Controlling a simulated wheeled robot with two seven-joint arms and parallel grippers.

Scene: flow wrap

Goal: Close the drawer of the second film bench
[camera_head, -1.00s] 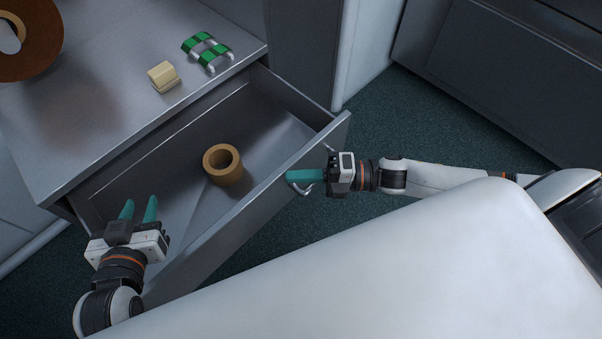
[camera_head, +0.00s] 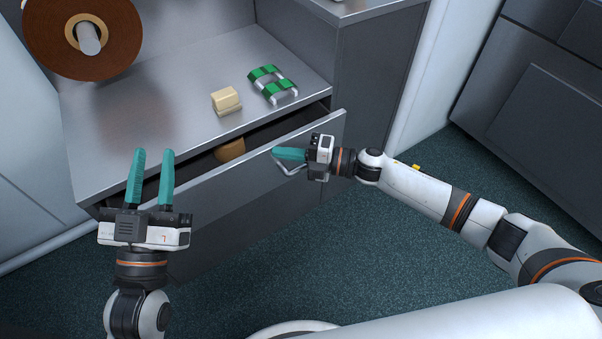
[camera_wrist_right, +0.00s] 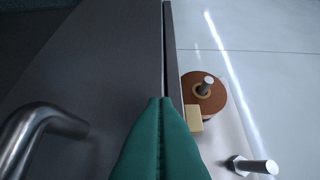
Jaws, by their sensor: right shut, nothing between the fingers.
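The drawer (camera_head: 235,200) of the grey metal bench is open only by a narrow gap. A brown cardboard core (camera_head: 231,150) shows partly inside it, the rest hidden by the drawer front. My right gripper (camera_head: 277,153) is shut and empty at the drawer front, by the silver bar handle (camera_head: 290,168). In the right wrist view its teal fingers (camera_wrist_right: 160,115) are together near the drawer's top edge, with the handle (camera_wrist_right: 40,130) to the left. My left gripper (camera_head: 152,155) is open and empty, its fingers apart over the left part of the drawer front.
A dark cabinet (camera_head: 550,90) stands at the right. The floor (camera_head: 400,240) in front is clear.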

